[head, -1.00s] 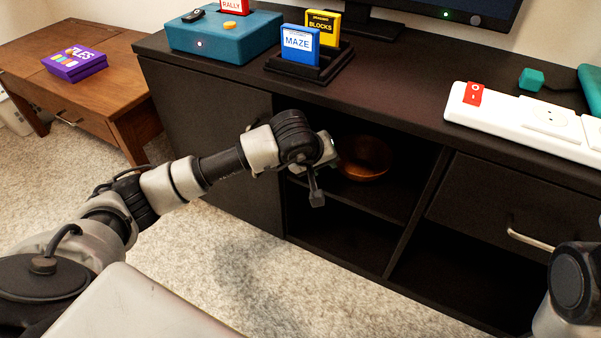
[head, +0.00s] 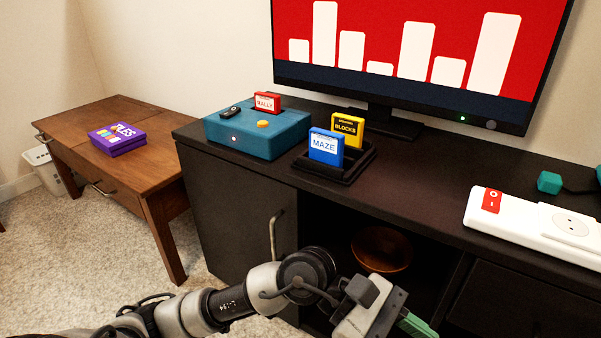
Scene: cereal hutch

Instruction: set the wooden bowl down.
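The wooden bowl (head: 382,249) sits upright inside the dark open compartment of the cabinet, below the top board. Its lower part is in shadow, so its contact with the shelf is hard to see. My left gripper (head: 408,328) is in front of the compartment, below the bowl in the picture and apart from it. A green ribbed finger pad shows, but the fingertips are cut off by the bottom edge, so its opening cannot be judged. My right gripper is out of view.
The cabinet top (head: 430,170) carries a teal console (head: 258,138), a cartridge holder (head: 325,172) with blue and yellow cartridges, a monitor (head: 400,60) and a white power strip (head: 535,225). A closed cabinet door (head: 225,215) is left of the compartment. A wooden desk (head: 115,165) stands further left.

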